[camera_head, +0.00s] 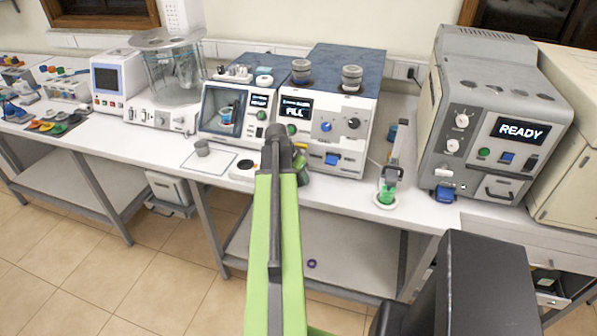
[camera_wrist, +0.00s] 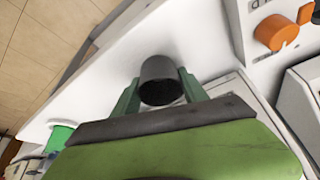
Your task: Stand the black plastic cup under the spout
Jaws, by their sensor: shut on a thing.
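The black plastic cup (camera_wrist: 160,85) shows in the wrist view, its dark mouth facing the camera. My gripper (camera_wrist: 160,79) is shut on it, with one green finger on either side. The cup is over or near the white bench top; I cannot tell whether it touches it. In the head view my arm hides the cup and most of the gripper, in front of the machine with the "FILL" screen (camera_head: 296,108). I cannot make out a spout clearly in either view.
A round dark-centred pad (camera_head: 244,167) lies close by. A stand with a green base (camera_head: 388,195) and the "READY" machine (camera_head: 500,115) are to the right. An orange knob (camera_wrist: 276,32) shows in the wrist view.

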